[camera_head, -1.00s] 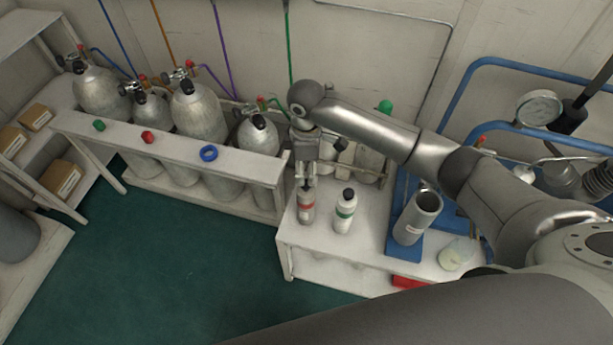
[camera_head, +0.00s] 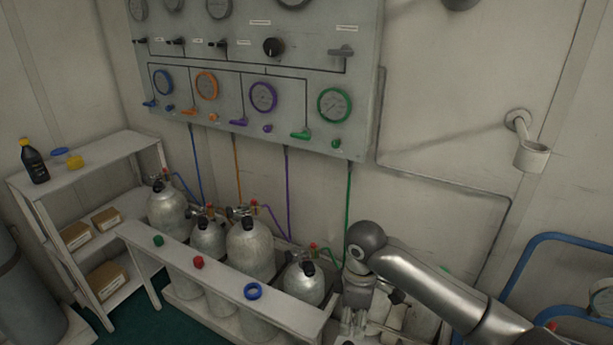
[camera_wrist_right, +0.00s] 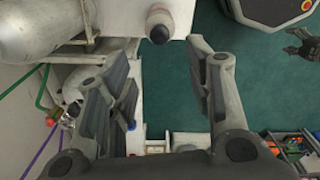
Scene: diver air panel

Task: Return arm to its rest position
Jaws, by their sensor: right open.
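My right arm (camera_head: 430,285) comes in from the lower right of the head view, bent at a dark round joint. Its gripper (camera_head: 355,325) hangs down beside the rightmost cylinder, cut off at the bottom edge. In the right wrist view the two fingers (camera_wrist_right: 160,70) are spread wide with nothing between them. A pale bottle with a dark cap (camera_wrist_right: 159,28) stands beyond the fingertips, apart from them; I cannot tell which bottle it is. A dark claw-like shape (camera_wrist_right: 303,48) at the wrist view's right edge may be my left gripper, too small to read.
Several grey cylinders (camera_head: 250,250) stand behind a white rack rail (camera_head: 215,275) left of the gripper. A gauge panel (camera_head: 330,130) hangs above. A white cup holder (camera_head: 530,155) juts from the right wall. A blue pipe frame (camera_head: 520,265) stands at right. Shelves (camera_head: 90,180) stand at left.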

